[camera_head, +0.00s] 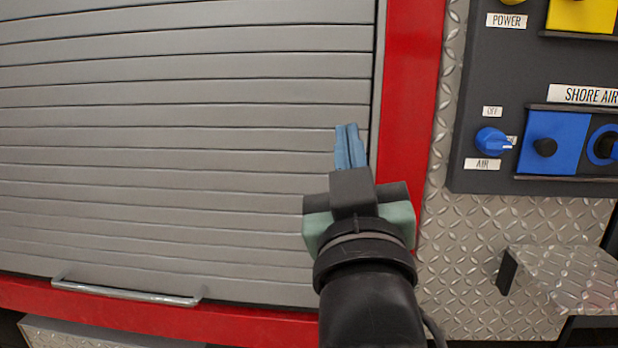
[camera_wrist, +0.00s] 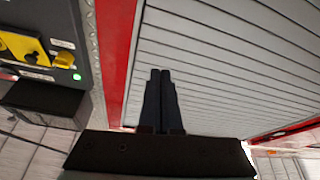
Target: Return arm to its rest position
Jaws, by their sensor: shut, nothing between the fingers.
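My gripper (camera_head: 347,127) is in the middle of the head view, in front of the right part of a grey slatted roll-up shutter. Its two blue fingers are together with nothing between them. My arm comes up from the bottom edge. In the wrist view the gripper (camera_wrist: 160,72) shows as two dark fingers side by side, pointing along the shutter. I cannot tell how far the fingertips are from the slats.
The grey shutter (camera_head: 180,130) has a bar handle (camera_head: 130,294) at its lower left. A red frame post (camera_head: 405,110) stands right of my gripper. Beyond it is a dark control panel (camera_head: 480,80) with a blue knob (camera_head: 492,141). A diamond-plate step (camera_head: 565,275) juts out at lower right.

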